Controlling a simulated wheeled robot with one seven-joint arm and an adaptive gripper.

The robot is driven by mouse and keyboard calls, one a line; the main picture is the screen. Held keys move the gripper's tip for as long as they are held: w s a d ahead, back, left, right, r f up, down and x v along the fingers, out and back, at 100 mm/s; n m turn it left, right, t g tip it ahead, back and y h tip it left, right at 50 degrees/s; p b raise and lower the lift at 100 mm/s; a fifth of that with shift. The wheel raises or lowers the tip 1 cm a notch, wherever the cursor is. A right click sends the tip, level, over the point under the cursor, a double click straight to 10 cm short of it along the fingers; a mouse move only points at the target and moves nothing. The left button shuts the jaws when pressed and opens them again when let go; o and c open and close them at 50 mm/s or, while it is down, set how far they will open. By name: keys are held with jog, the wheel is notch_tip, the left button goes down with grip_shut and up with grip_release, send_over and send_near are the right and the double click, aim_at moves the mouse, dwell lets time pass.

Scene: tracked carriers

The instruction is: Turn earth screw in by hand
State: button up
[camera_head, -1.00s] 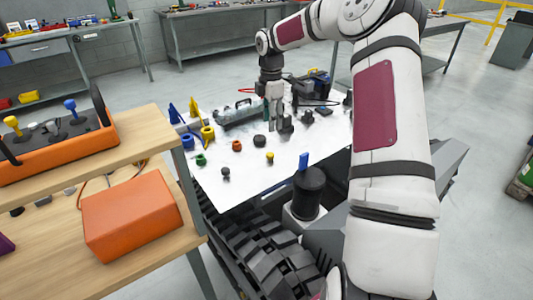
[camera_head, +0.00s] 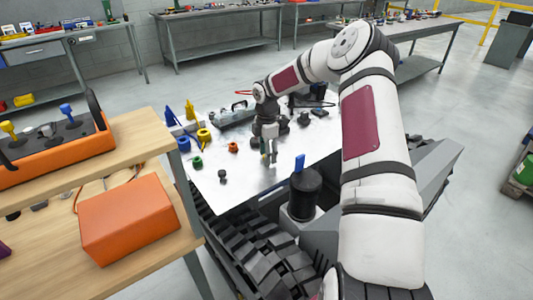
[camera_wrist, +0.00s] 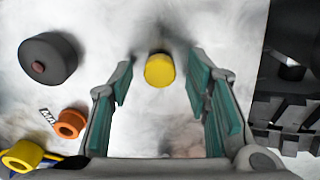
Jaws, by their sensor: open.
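A small yellow round-topped piece (camera_wrist: 159,70) stands on the white plate (camera_wrist: 130,25), between my gripper's fingers in the wrist view. It looks like a screw head or knob; I cannot tell for sure that it is the earth screw. My gripper (camera_head: 268,160) is low over the front half of the plate, pointing down. In the wrist view my gripper (camera_wrist: 161,78) is open, with green-padded fingers either side of the yellow piece and a gap on both sides. In the head view the fingers hide most of that piece.
A black round knob (camera_wrist: 48,58) and an orange ring (camera_wrist: 70,123) stand left of the fingers. A yellow ring (camera_head: 203,135), a green ring (camera_head: 197,162) and a small dark knob (camera_head: 222,176) are on the plate. A black cylinder (camera_head: 298,195) with a blue tab stands in front.

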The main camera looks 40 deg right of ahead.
grip_shut()
jog(key=shift+m, duration=0.4)
